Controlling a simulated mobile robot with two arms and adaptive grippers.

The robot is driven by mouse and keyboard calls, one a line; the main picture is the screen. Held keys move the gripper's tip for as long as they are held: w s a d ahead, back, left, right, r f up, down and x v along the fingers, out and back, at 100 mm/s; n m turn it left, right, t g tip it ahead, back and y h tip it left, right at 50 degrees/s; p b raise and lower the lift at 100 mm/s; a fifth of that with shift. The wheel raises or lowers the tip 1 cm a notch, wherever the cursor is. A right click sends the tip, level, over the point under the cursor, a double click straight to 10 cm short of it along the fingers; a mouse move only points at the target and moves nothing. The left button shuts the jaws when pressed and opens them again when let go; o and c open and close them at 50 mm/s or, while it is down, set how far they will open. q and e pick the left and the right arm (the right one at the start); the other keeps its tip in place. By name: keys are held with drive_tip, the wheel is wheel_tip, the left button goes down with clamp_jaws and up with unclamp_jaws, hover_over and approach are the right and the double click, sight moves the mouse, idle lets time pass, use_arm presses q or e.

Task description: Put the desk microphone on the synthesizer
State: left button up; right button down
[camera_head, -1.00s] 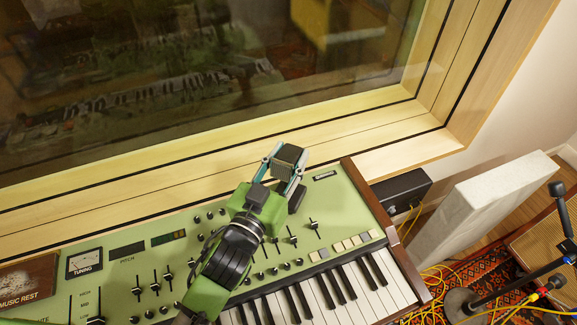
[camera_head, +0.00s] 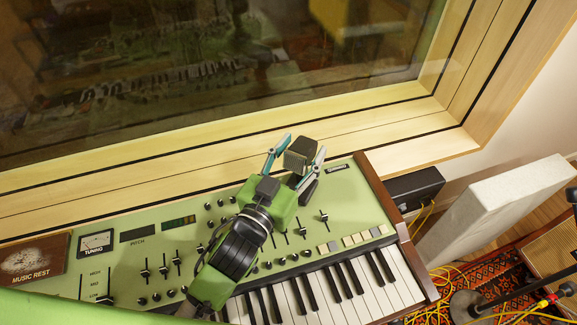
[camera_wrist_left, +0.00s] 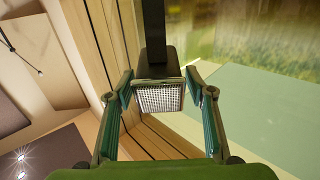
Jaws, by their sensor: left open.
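The desk microphone (camera_head: 300,152) shows as a dark boxy head at the back edge of the green synthesizer (camera_head: 340,205). In the left wrist view its silver grille (camera_wrist_left: 160,98) and black stem (camera_wrist_left: 154,40) lie between the fingers. My left gripper (camera_head: 296,158) is open, with one finger on each side of the head and a gap visible on both sides. My gripper and arm hide what is under the microphone, so I cannot tell whether its base rests on the synthesizer. My right gripper is not in view.
A wooden window frame (camera_head: 200,160) runs close behind the synthesizer. A black box (camera_head: 413,188) and a white panel (camera_head: 500,205) stand to its right, with yellow cables (camera_head: 420,285) on the floor.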

use_arm(q)
drive_tip(key=b+v, duration=0.1)
drive_tip(key=v, duration=1)
drive_tip(key=shift+s+b, duration=0.3)
drive_tip(key=shift+b, duration=0.1)
drive_tip(key=shift+f, duration=0.1)
